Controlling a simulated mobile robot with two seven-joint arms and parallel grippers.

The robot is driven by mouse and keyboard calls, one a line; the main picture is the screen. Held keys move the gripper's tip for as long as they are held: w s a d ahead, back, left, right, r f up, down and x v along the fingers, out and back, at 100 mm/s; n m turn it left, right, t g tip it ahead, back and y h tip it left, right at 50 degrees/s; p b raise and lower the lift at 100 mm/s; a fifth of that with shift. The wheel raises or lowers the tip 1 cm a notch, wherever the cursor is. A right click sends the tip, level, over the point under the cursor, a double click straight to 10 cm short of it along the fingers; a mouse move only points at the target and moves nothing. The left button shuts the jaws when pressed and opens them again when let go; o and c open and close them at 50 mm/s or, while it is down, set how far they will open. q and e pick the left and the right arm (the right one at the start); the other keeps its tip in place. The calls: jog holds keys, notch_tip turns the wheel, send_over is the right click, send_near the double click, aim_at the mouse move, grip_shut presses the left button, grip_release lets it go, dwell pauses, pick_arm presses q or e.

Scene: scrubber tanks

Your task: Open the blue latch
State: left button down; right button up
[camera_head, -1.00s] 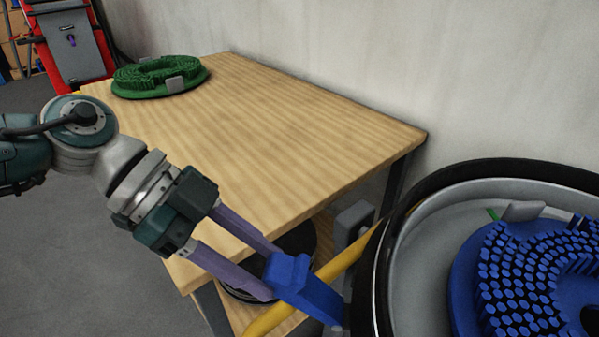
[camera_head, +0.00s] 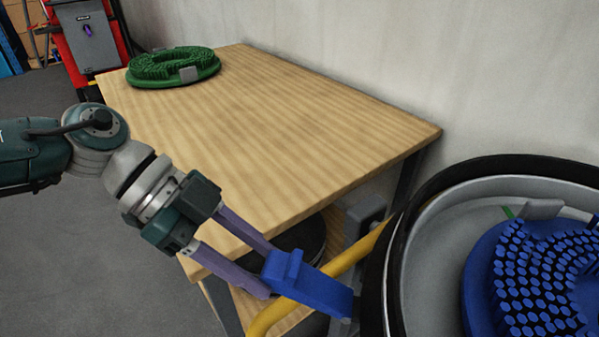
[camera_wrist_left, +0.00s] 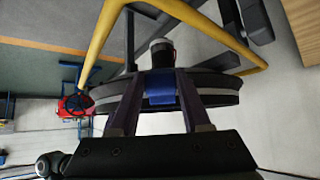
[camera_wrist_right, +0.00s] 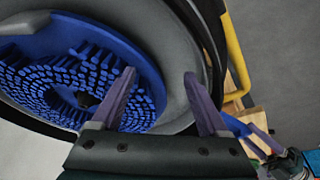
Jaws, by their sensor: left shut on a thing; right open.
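The blue latch (camera_head: 318,290) sits at the left side of the round tank (camera_head: 425,230). My left gripper (camera_head: 270,272) is shut on the latch's raised outer end, with its purple fingers on either side. In the left wrist view the latch (camera_wrist_left: 159,88) shows between the fingers, in front of the tank's dark rim. The latch's inner end is against the tank's side, and its joint there is hard to make out. My right gripper (camera_wrist_right: 160,78) is open and empty over the tank's rim, beside the brush with blue bristles (camera_wrist_right: 75,85).
A yellow bar (camera_head: 345,262) runs close behind the latch. A wooden table (camera_head: 260,130) with a green brush (camera_head: 172,68) stands at the left, its top mostly clear. A dark round object (camera_head: 300,243) lies on its lower shelf. A pale wall is behind.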

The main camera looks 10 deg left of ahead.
pick_arm(q)
jog(key=c, duration=0.8)
grip_release()
jog(key=shift+a+f, duration=0.3)
jog(key=shift+f, duration=0.1)
jog(key=o, duration=0.4)
jog(key=shift+d+r, duration=0.15)
jog(key=shift+r, duration=0.05)
jog(key=shift+o, duration=0.2)
jog(key=shift+r, duration=0.1)
jog(key=p+v, duration=0.1)
jog(key=v, duration=0.9)
